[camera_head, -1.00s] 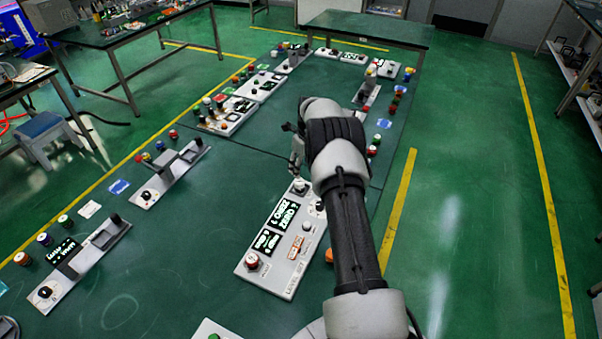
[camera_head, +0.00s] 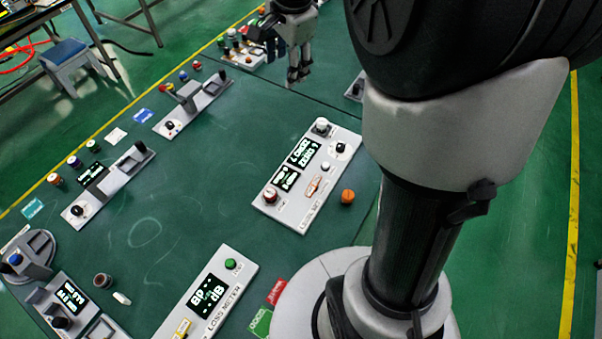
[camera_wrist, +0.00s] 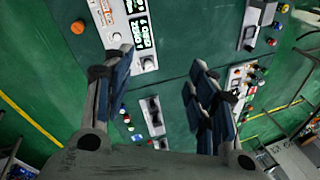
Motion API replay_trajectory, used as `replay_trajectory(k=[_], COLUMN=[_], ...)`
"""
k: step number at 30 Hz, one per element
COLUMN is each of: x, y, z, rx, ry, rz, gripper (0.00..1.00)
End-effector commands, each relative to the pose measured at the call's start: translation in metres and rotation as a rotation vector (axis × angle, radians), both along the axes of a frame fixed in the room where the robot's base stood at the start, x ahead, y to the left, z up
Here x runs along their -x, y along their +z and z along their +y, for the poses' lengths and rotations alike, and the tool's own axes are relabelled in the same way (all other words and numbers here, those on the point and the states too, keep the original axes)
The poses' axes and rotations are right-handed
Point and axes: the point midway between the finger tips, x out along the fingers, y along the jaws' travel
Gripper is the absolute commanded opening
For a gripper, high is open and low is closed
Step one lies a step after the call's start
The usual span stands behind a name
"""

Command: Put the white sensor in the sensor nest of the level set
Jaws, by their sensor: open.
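The loss meter (camera_head: 232,262) stands at the near side of the table. Panels with a dial (camera_head: 76,211) and a bracket (camera_head: 187,92) stand to the left. An orange button (camera_head: 347,197) sits right of the level set. The table's middle left is mostly clear.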

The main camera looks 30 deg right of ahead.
Motion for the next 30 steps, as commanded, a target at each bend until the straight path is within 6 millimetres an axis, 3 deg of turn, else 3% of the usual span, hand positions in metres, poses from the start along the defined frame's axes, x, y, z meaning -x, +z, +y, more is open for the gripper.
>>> replay_trajectory(k=[1,6,12,15,21,30], x=[0.025,0.108,0.199,0.23,0.257,0.259], y=[0.015,0.033,0.021,0.008,-0.007,-0.008], z=[0.017,0.061,0.093,0.101,0.106,0.106], rx=[0.036,0.17,0.329,0.392,0.455,0.458], ry=[0.119,0.545,1.005,1.172,1.335,1.346], rz=[-0.016,-0.046,-0.079,-0.088,-0.095,-0.094], gripper=[0.52,0.52,0.52,0.52,0.52,0.52])
